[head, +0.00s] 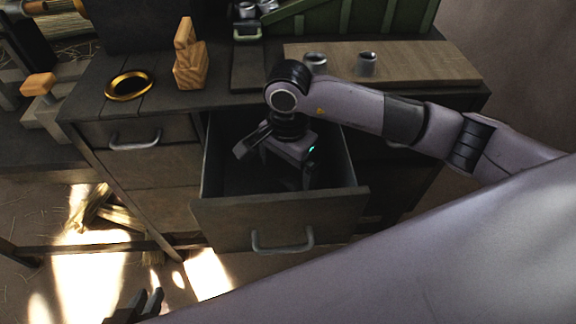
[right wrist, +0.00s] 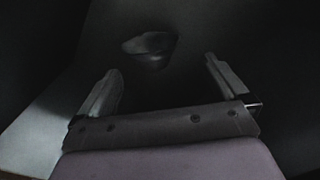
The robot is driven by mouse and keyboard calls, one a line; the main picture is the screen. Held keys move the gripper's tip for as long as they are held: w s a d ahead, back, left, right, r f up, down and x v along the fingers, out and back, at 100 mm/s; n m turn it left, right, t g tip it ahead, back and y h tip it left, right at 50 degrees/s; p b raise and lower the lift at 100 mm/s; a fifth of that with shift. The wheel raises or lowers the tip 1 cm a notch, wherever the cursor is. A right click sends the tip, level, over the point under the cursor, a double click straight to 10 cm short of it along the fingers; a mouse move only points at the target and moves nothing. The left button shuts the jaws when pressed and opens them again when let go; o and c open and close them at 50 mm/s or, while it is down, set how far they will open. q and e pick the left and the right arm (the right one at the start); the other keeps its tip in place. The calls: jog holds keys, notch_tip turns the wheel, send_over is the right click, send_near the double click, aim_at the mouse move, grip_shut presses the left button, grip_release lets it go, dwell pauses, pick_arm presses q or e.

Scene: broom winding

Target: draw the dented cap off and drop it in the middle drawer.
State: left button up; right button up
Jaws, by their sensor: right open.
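The middle drawer (head: 280,215) is pulled open, and my right gripper (head: 286,178) points down inside it. In the right wrist view its two fingers (right wrist: 162,66) are apart with nothing between them. A dark, rounded piece (right wrist: 150,47), which looks like the dented cap, lies in the drawer just beyond the fingertips, apart from them. Shadow hides its exact shape, and the head view does not show it. My left gripper (head: 138,306) shows only partly at the bottom left, low and away from the bench; its opening is unclear.
On the bench top are a brass ring (head: 130,85), a wooden block (head: 189,68) and two small metal cups (head: 366,63) on a board (head: 430,62). A green crate (head: 350,18) stands behind. The closed left drawer (head: 135,135) adjoins the open one, whose walls surround my right gripper.

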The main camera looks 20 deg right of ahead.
jog(key=shift+r+p, duration=0.6)
jog(key=shift+r, duration=0.5)
pick_arm(q)
jog(key=shift+r, duration=0.65)
jog(key=shift+d, duration=0.1)
pick_arm(e)
jog(key=shift+r, duration=0.2)
notch_tip(320, 180, up, 3)
jog(key=shift+f+p, duration=0.1)
jog(key=shift+p, duration=0.95)
pick_arm(q)
jog(key=r+p, duration=0.1)
jog(key=a+r+p, duration=0.1)
jog(key=p, duration=0.1)
jog(key=s+r+p, duration=0.1)
jog(key=r+p, duration=0.1)
jog(key=shift+a, duration=0.4)
pick_arm(e)
notch_tip(320, 180, up, 9)
